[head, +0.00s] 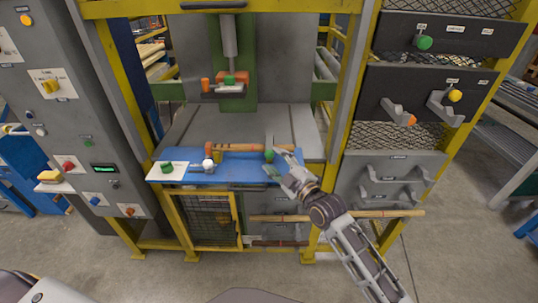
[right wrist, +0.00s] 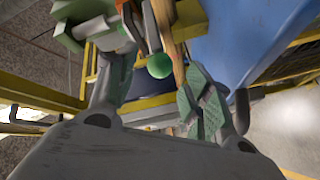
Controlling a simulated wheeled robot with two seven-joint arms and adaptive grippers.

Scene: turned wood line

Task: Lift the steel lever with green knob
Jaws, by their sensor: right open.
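The steel lever (head: 269,141) with its green knob (head: 269,155) stands at the right part of the blue bench top. In the right wrist view the green knob (right wrist: 159,65) shows between my fingers, with the grey lever (right wrist: 150,28) running up from it. My right gripper (head: 278,163) is open, its fingertips close around the knob in the picture; contact cannot be told. It also shows in the right wrist view (right wrist: 157,88), with a finger on each side and nothing gripped. My left gripper is out of view.
A wooden rod (head: 240,147) lies along the blue bench (head: 225,172), beside the lever. A white knob (head: 208,164) and a green button on a white plate (head: 180,173) are further left. Another wooden rod (head: 390,213) crosses behind my right arm. Yellow posts (head: 352,100) frame the station.

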